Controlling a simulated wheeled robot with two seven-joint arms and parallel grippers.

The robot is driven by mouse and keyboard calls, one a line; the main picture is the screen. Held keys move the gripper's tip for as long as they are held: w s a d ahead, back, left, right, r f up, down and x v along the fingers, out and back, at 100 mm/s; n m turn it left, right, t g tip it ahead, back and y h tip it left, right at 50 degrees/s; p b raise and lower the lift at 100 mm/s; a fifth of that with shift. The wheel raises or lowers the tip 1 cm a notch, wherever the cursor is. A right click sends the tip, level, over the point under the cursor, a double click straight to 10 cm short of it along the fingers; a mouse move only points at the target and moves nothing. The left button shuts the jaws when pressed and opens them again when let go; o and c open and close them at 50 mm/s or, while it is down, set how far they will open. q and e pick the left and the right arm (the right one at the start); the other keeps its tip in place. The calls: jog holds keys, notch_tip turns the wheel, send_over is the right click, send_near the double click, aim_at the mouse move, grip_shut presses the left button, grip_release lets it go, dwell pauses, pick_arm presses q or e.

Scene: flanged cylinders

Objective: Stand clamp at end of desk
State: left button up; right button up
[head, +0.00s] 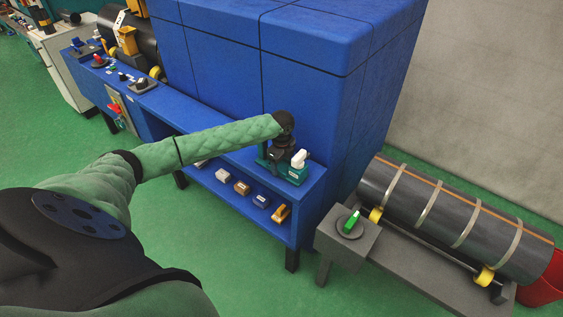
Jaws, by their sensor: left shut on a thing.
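My left arm reaches across from the left. Its left gripper (278,157) is over the end of the blue desk (246,157), near the desk's right corner. The gripper is shut on a dark green piece, the clamp (263,153), which is mostly hidden by the gripper and wrist. The clamp is at or just above the desk top; I cannot tell whether it touches. Close to its right, a white-topped item (299,158) sits on a green base (296,175) at the desk's end. My right gripper is not in view.
Several small items, including an orange one (281,213), lie on the shelf below the desk top. A tall blue cabinet (310,95) rises behind. A dark banded cylinder (450,215) lies on a grey stand at the right. A green-handled item (351,222) sits on the stand's block.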

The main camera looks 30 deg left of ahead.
pick_arm(q)
jog(key=o, duration=1.3)
jog(key=shift+f, duration=0.1)
jog(key=shift+o, duration=0.2)
jog(key=shift+r, duration=0.25)
notch_tip(320, 180, up, 6)
jog(key=b, duration=0.2)
jog(key=shift+f+b, duration=0.25)
jog(key=shift+b, duration=0.05)
notch_tip(320, 180, up, 6)
jog(key=b, duration=0.1)
jog(key=shift+r, duration=0.15)
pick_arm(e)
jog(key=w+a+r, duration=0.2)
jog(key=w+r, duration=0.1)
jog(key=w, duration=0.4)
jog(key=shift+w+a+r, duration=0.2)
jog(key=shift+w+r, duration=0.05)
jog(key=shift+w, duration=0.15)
